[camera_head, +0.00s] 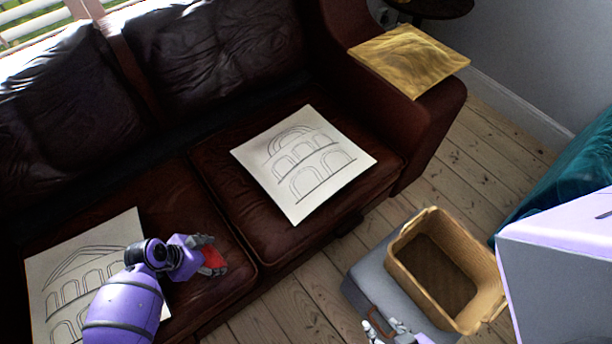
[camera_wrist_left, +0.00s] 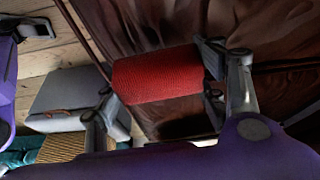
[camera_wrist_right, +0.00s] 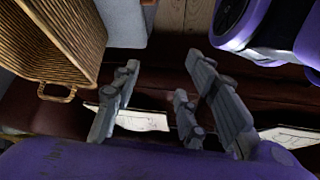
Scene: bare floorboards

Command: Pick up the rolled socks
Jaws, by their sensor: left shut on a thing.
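The rolled socks (camera_wrist_left: 157,75) are a red, ribbed roll. My left gripper (camera_wrist_left: 165,85) is shut on them, with one finger at each end of the roll in the left wrist view. In the head view the left gripper (camera_head: 212,258) holds the red socks (camera_head: 213,262) over the front of the brown leather sofa seat; part of them is hidden by the fingers. My right gripper (camera_wrist_right: 160,95) is open with nothing between its fingers in the right wrist view. Its fingertips (camera_head: 385,332) show at the bottom of the head view, beside the grey box.
A wicker basket (camera_head: 402,262) rests on a grey box (camera_head: 360,290) on the floorboards. Two drawings (camera_head: 303,165) (camera_head: 95,250) lie on the sofa (camera_head: 200,185). A yellow board (camera_head: 410,60) lies on the armrest. Teal fabric (camera_head: 570,165) is at the right.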

